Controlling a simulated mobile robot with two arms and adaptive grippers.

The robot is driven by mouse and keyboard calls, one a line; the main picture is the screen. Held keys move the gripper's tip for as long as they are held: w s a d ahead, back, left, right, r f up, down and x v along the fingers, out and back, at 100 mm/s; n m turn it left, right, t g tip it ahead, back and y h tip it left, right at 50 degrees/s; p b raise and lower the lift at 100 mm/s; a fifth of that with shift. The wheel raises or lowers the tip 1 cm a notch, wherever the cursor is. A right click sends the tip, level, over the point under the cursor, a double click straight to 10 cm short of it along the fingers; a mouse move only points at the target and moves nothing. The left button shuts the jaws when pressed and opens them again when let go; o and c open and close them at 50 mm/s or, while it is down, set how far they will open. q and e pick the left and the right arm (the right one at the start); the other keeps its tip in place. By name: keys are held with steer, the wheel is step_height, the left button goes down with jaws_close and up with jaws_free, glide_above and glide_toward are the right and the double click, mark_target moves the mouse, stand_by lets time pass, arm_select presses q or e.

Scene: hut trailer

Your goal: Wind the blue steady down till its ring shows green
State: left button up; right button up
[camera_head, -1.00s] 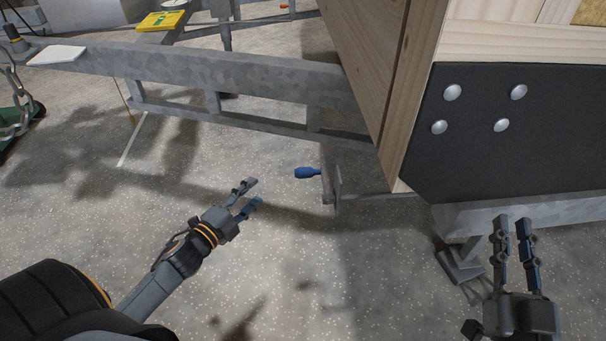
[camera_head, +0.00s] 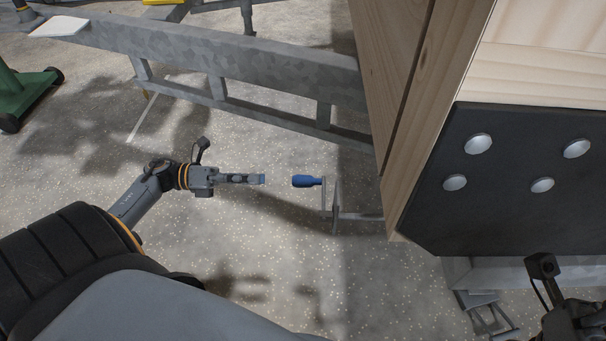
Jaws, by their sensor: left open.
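The blue crank handle (camera_head: 307,181) points left on a grey metal crank (camera_head: 335,205) below the wooden hut wall. My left gripper (camera_head: 258,179) is just left of the handle, level with it, pointing right. It is open and empty, with a small gap to the handle; its fingers overlap in this view. A grey steady leg and foot (camera_head: 482,308) show partly under the hut at the bottom right. I see no green ring; the ring is not visible. My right gripper (camera_head: 543,268) is cut off at the bottom right corner, and its jaws are unclear.
The hut's wooden wall (camera_head: 410,110) and black corner plate (camera_head: 510,215) with bolts stand above and right of the crank. A galvanised frame rail (camera_head: 230,68) crosses behind. A green wheeled stand (camera_head: 25,95) is at the left. The speckled floor around the handle is clear.

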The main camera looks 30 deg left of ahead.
mark_target(300, 180)
arm_select(q)
steer(key=b+x, duration=0.2)
steer(key=x, duration=0.9)
steer(key=shift+d, duration=0.25)
jaws_close()
